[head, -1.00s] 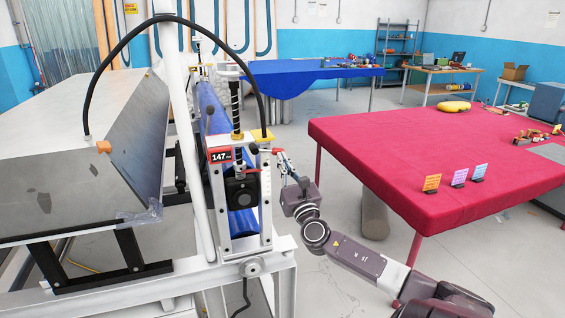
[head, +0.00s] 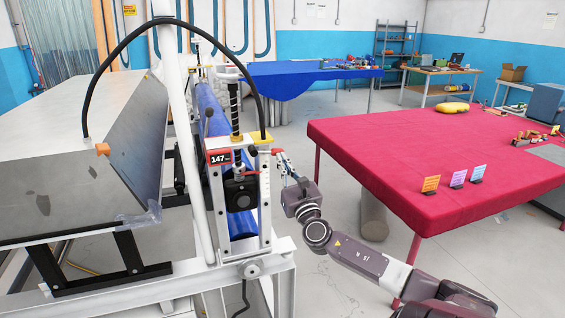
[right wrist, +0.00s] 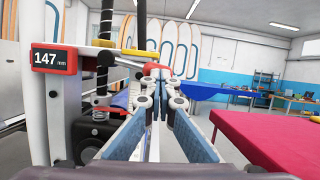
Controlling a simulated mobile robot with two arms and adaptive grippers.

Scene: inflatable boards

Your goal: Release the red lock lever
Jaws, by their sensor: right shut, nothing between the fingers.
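The press frame (head: 266,205) stands left of my right gripper, with a red-rimmed readout (head: 219,156) showing 147 mm. A thin red lever (head: 250,172) sits low on its spindle; it also shows in the right wrist view (right wrist: 106,109), left of the fingers. A second red piece (right wrist: 156,68), rounded, shows at the fingertips in the right wrist view; I cannot tell whether they touch it. My right gripper (head: 281,158) is shut and empty, its tips close to the frame's upper right side. Its fingers also fill the right wrist view (right wrist: 159,78). My left gripper is out of view.
A red-covered table (head: 430,165) stands to the right, with small cards near its front edge. A white post (head: 187,130) and a black hose (head: 120,48) rise left of the press. A blue roll (head: 212,105) lies behind. Floor between press and table is mostly open.

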